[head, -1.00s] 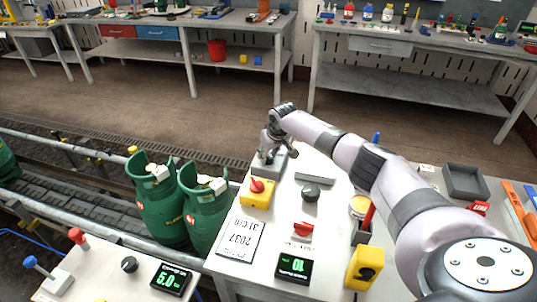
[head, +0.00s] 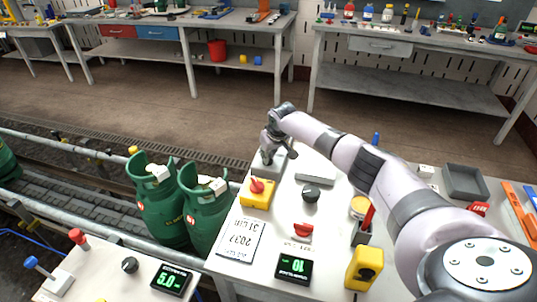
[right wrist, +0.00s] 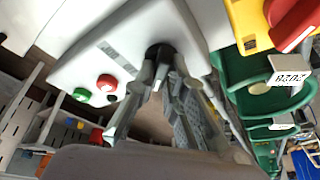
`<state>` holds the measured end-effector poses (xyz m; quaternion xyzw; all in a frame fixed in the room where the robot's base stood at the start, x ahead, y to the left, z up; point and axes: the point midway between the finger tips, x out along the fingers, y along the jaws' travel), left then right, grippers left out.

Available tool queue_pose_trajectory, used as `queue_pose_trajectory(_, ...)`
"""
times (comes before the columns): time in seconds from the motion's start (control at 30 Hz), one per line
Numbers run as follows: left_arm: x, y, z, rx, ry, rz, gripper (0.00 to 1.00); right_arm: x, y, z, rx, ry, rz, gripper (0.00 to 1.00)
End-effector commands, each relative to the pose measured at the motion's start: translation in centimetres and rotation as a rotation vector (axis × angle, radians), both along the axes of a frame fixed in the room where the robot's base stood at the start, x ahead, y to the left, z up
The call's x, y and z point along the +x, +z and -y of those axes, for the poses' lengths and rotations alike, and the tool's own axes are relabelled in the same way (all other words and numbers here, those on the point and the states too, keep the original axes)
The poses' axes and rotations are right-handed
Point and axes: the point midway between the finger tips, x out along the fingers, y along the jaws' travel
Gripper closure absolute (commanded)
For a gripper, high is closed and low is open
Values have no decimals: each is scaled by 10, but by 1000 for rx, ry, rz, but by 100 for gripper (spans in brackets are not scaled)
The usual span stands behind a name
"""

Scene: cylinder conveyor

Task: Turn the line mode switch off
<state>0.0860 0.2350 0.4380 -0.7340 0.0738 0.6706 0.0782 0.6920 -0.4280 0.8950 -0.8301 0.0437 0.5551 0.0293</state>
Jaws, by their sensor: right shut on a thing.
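My right gripper (head: 269,149) is over a light grey control box (head: 263,167) at the far left corner of the white panel table. In the right wrist view, its fingers (right wrist: 158,82) are shut on a small switch with a black round base (right wrist: 160,50) on that box. The fingers hide part of the switch, so its exact setting is hard to read. A green button (right wrist: 82,95) and a red button (right wrist: 106,83) sit beside it on the same box. My left gripper is not in view.
A yellow box with a red knob (head: 257,186) stands close to the grey box. A black knob (head: 311,193), a red switch (head: 303,230) and a green display (head: 294,266) are nearer. Green gas cylinders (head: 208,215) stand on the conveyor to the left.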

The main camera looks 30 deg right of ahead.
Motion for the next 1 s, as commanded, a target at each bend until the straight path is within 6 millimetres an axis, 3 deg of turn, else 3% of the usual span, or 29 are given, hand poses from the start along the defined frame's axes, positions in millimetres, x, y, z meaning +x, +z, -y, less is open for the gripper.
queue_pose_trajectory(0.5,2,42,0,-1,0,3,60,1,3,-4,4,-354,-2,100)
queue_pose_trajectory(1.0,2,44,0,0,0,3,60,2,0,-4,1,-688,1,100)
